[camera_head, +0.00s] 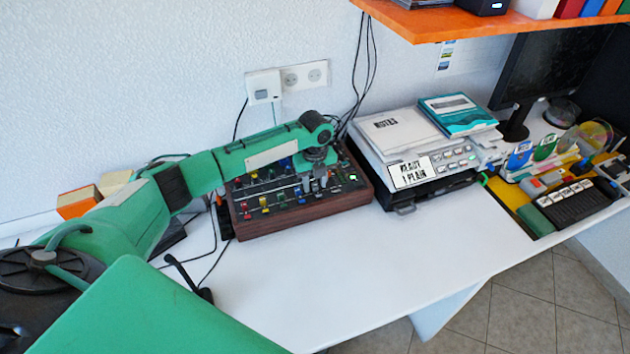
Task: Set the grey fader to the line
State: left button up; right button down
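A mixer (291,221) with wood-brown sides and a dark panel stands on the white table, left of the middle. My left gripper (316,185) points down over the right part of this row. Its fingers are low at the panel and cover the area right of the blue cap. I cannot make out the grey fader or its line there, nor whether the fingers touch anything. My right gripper is out of view.
A white device with a notes pad (396,132) and a label plate stands right of the mixer. Cables hang behind the mixer. An orange shelf (460,24) overhangs the back right. The table front (380,270) is clear. A monitor (548,65) stands at the right.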

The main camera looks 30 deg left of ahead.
aim_at(311, 181)
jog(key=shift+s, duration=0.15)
